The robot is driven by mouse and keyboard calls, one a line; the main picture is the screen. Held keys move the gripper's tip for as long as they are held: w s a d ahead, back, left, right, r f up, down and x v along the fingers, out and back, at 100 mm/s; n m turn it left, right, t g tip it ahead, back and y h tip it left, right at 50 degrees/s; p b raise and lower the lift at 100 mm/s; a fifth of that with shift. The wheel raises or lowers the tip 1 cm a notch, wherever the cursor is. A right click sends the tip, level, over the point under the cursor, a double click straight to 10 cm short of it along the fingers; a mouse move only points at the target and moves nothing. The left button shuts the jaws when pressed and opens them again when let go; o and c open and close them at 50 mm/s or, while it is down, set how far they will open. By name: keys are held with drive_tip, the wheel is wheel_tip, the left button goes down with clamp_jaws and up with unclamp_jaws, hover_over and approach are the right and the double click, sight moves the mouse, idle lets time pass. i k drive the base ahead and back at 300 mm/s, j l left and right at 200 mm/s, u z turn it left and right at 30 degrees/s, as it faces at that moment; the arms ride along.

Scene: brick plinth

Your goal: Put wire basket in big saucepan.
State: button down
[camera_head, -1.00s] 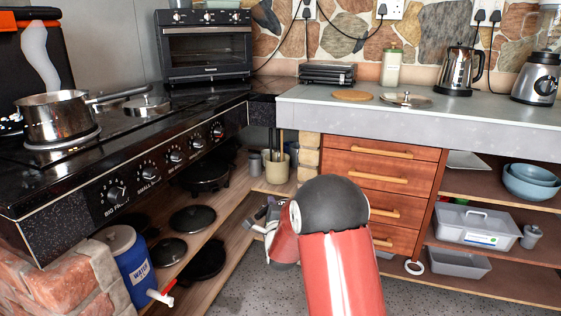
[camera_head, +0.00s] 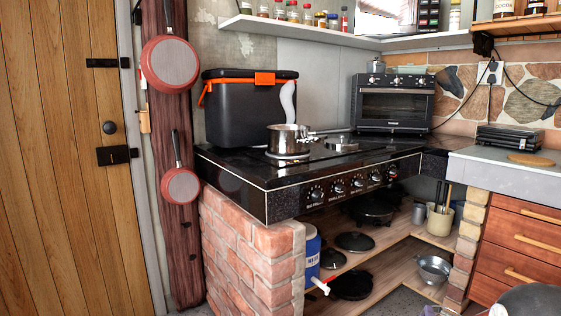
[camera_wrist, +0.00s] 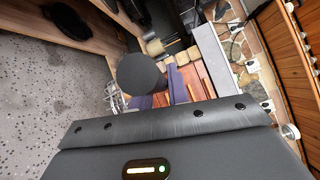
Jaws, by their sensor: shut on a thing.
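The wire basket (camera_head: 433,268) looks like a silver, bowl-shaped thing at lower right in the head view, in front of the low shelf. In the wrist view, silver wirework (camera_wrist: 113,98) shows beside a dark round shape that hides part of it. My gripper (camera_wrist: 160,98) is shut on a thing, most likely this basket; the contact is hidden. In the head view only a sliver of my gripper shows at the bottom edge. The big saucepan (camera_head: 288,143) is a shiny steel pot standing upright on the black stove top, its handle pointing right.
The black stove (camera_head: 300,180) rests on a brick plinth (camera_head: 245,250). A black cool box (camera_head: 248,105) stands behind the saucepan, a toaster oven (camera_head: 395,104) to the right. A utensil pot (camera_head: 440,218) stands on the shelf below.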

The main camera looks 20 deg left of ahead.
sight(296, 152)
drive_tip(key=k+u, duration=0.1)
drive_tip(key=u, duration=0.25)
drive_tip(key=k+u, duration=0.15)
drive_tip(key=u, duration=0.2)
drive_tip(key=k+j+u, duration=0.1)
drive_tip(key=u, duration=0.3)
drive_tip(key=i+l+u, duration=0.1)
drive_tip(key=l, duration=0.85)
drive_tip(key=l+u, duration=0.15)
drive_tip(key=l, duration=0.8)
